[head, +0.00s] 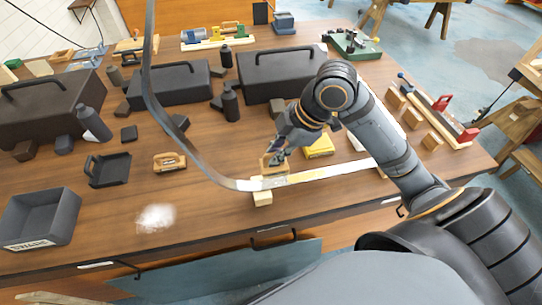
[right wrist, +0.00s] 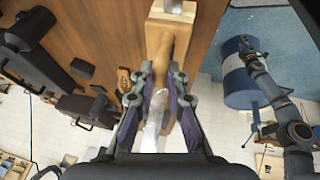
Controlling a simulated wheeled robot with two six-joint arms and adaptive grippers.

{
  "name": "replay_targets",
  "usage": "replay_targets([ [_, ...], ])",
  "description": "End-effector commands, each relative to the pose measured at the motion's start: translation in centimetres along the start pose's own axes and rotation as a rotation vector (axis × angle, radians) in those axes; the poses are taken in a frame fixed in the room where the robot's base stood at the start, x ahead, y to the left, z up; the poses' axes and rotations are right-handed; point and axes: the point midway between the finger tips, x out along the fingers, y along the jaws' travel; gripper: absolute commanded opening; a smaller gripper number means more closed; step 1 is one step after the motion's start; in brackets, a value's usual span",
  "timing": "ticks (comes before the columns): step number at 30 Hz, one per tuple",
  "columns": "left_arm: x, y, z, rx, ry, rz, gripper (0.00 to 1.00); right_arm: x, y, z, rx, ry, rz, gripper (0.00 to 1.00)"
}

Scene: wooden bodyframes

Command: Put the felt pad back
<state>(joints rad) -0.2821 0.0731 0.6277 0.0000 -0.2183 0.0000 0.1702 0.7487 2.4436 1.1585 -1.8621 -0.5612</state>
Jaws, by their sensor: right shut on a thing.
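My right gripper (head: 279,153) is shut on a wooden-handled block (head: 272,166), just above or on the low end of a long curved strip (head: 225,180). In the right wrist view, the gripper's fingers (right wrist: 163,85) close on both sides of the block's tan handle (right wrist: 168,52). The underside of the block is hidden, so I cannot tell if it is the felt pad. A similar wooden-handled block (head: 169,161) lies on the table to the left. My left gripper is not in view.
A small wooden block (head: 262,198) is under the strip. A yellow item (head: 320,146) lies to the right of the gripper. A dark handled tray (head: 108,170), a grey swarf bin (head: 40,218) and white powder (head: 156,217) are left. Toolboxes (head: 168,84) stand behind.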

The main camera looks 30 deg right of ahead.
Motion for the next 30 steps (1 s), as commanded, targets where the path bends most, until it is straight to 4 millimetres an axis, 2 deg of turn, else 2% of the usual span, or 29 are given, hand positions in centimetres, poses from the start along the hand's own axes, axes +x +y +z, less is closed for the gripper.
replay_targets([
  [4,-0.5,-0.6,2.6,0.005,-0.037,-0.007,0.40,0.3,1.1,0.3,0.004,0.003,-0.001,0.00],
  [8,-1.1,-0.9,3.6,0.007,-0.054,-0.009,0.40,1.5,3.2,1.4,0.007,0.004,-0.002,0.00],
  [11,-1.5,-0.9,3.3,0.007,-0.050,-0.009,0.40,2.5,5.0,2.2,0.005,0.005,-0.001,0.00],
  [15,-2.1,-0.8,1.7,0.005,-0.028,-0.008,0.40,3.8,7.5,3.4,0.005,0.004,-0.002,0.00],
  [19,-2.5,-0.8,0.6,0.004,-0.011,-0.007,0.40,5.9,9.0,4.8,0.005,0.003,-0.004,0.00],
  [24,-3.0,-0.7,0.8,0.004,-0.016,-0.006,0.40,8.4,10.5,6.3,0.003,0.002,-0.003,0.00],
  [30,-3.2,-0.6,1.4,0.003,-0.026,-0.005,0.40,9.6,11.3,7.0,0.000,0.001,0.000,0.00],
])
